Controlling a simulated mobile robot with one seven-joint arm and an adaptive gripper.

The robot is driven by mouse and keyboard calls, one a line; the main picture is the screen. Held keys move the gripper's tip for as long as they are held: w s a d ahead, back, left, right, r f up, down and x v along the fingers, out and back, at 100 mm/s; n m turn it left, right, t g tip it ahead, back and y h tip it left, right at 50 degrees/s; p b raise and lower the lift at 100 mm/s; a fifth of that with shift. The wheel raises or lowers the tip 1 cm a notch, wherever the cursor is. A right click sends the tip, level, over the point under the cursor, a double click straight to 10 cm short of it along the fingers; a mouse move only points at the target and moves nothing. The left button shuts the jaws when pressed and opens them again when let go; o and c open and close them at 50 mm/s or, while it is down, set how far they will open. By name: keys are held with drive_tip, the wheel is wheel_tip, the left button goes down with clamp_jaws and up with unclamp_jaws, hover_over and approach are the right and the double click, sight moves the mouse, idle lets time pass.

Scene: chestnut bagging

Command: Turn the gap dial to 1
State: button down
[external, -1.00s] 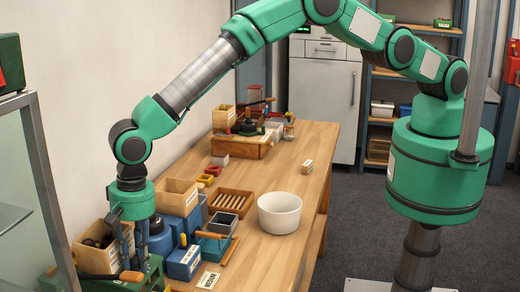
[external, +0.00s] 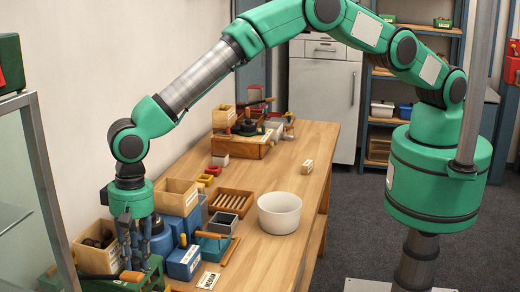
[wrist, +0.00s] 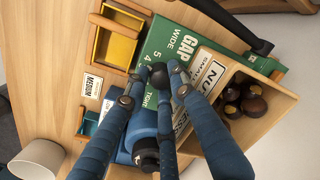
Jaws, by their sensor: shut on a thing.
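The green gap panel (wrist: 157,42) in the wrist view carries the words GAP, WIDE and TIGHT, with the numbers 5 and 4 readable. The other numbers are hidden behind my fingers. My gripper (wrist: 158,78) has its blue fingertips closed around a small dark round knob, the gap dial (wrist: 158,75). Which number it points to cannot be told. In the external view my gripper (external: 134,250) reaches down over the green machine (external: 150,273) at the near left of the bench; the dial is hidden there.
A wooden box with chestnuts (external: 93,258) stands beside my fingers, and also shows in the wrist view (wrist: 274,98). Blue containers (external: 185,262) stand close on the right. A white bowl (external: 279,213) is farther right. The bench's right side is mostly clear.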

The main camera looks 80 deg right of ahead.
drive_tip(key=shift+n+b, duration=0.85)
drive_tip(key=shift+n, duration=0.95)
drive_tip(key=shift+w+r, duration=0.1)
drive_tip(key=c, duration=1.7)
unclamp_jaws()
drive_tip(key=shift+a, duration=0.1)
drive_tip(key=shift+c, duration=0.2)
drive_tip(key=m+p, duration=0.2)
drive_tip(key=m, duration=0.1)
drive_tip(key=shift+m+p, duration=1.6)
drive_tip(key=shift+m, duration=0.7)
